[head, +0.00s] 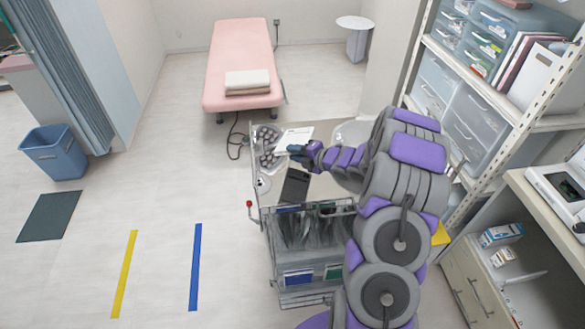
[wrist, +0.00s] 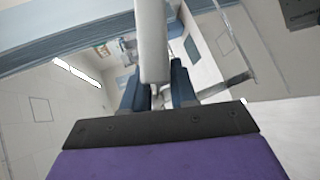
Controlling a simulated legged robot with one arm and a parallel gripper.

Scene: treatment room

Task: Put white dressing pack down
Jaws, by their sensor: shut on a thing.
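The white dressing pack (head: 294,138) is a flat white piece at my gripper (head: 299,150), over the far part of the metal cart's top (head: 322,187). My gripper is shut on it. In the wrist view the pack (wrist: 152,42) shows edge-on as a pale upright strip between the two blue-grey fingers of my gripper (wrist: 156,92). I cannot tell whether the pack touches the cart top or hangs a little above it.
The cart top also bears round metal items (head: 268,150) and a dark tray (head: 295,186). A wire basket (head: 312,228) is on its near side. A pink treatment bed (head: 240,55) stands beyond. Shelves (head: 515,120) stand right. The floor left is open, with a blue bin (head: 54,152).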

